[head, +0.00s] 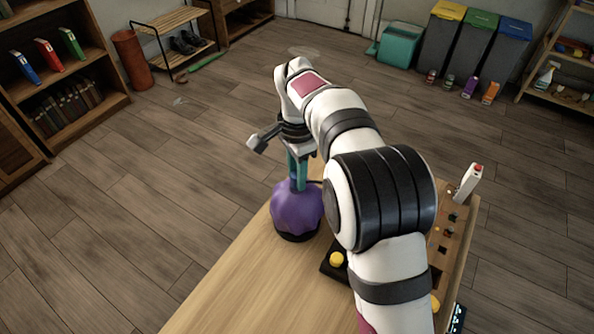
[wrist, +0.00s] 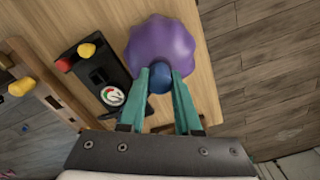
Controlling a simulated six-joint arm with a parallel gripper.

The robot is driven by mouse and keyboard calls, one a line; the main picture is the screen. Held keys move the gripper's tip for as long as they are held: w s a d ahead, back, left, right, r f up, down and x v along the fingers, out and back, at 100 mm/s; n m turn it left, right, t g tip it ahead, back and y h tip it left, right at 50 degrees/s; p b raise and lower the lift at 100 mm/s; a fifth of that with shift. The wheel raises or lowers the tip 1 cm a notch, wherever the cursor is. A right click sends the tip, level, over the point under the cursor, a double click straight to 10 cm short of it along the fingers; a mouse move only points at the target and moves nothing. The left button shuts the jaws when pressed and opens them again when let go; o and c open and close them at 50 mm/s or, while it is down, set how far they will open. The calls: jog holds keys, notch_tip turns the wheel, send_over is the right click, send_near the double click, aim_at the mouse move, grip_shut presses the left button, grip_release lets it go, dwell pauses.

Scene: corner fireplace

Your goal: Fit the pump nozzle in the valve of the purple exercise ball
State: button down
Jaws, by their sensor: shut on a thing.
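The purple ball (head: 297,207) sits on a dark round base (head: 296,237) on the wooden table. It looks lobed and also shows in the wrist view (wrist: 158,42). My gripper (wrist: 161,75) points down with its teal fingers over the ball. The fingers are shut on a rounded blue piece (wrist: 160,79), which I take to be the pump nozzle. The blue piece overlaps the ball's near side in the wrist view. The valve is hidden, and I cannot tell whether the nozzle is in it or only above it. In the head view the fingertips reach the ball's top.
A black pump unit (wrist: 110,72) with a round gauge (wrist: 113,96) and a yellow knob (wrist: 86,50) lies beside the ball. A wooden rack (head: 455,225) with a white-and-red upright item (head: 467,183) stands at the table's right edge. The table (head: 235,290) is clear at front left.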

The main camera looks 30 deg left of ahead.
jog(key=shift+f, duration=0.45)
jog(key=c, duration=0.5)
grip_release()
notch_tip(320, 180, up, 15)
jog(key=d+r, duration=0.3)
jog(key=d, duration=0.6)
jog(key=s+d+f, duration=0.1)
jog(key=s+d, duration=0.2)
jog(key=d, duration=0.4)
jog(key=s+d, duration=0.4)
jog(key=d, duration=0.3)
jog(key=shift+y, duration=0.9)
jog(key=s+d+f, duration=0.2)
jog(key=s+f, duration=0.1)
jog(key=s, duration=0.2)
jog(key=s+d+f, duration=0.3)
jog(key=s+f, duration=0.1)
jog(key=s, duration=0.1)
jog(key=s+d+f, duration=0.3)
jog(key=s, duration=0.2)
jog(key=shift+s+d+f, duration=0.1)
jog(key=shift+s+f, duration=0.25)
jog(key=shift+s, duration=0.05)
